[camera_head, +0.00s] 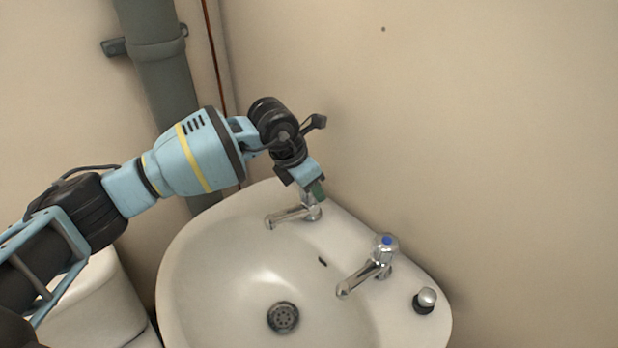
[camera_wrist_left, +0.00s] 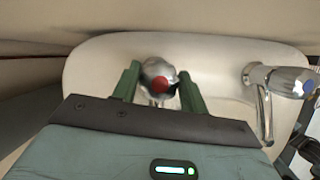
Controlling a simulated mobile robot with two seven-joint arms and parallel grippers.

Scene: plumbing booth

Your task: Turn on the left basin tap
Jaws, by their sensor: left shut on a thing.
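The left basin tap (camera_head: 291,214) is chrome and stands at the back left of the white basin (camera_head: 215,262). Its knob with a red cap shows in the left wrist view (camera_wrist_left: 159,77), between the two green fingers. My left gripper (camera_head: 316,192) comes down on this tap from above and is shut on its knob, which it mostly hides in the head view. The fingers also show in the left wrist view (camera_wrist_left: 158,86), one on each side of the knob. My right gripper is in neither view.
The right tap (camera_head: 368,272) with a blue cap stands on the basin's right side and also shows in the left wrist view (camera_wrist_left: 282,82). A small chrome-topped plug (camera_head: 426,300) sits on the rim. A grey pipe (camera_head: 160,65) runs up the wall behind my arm.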

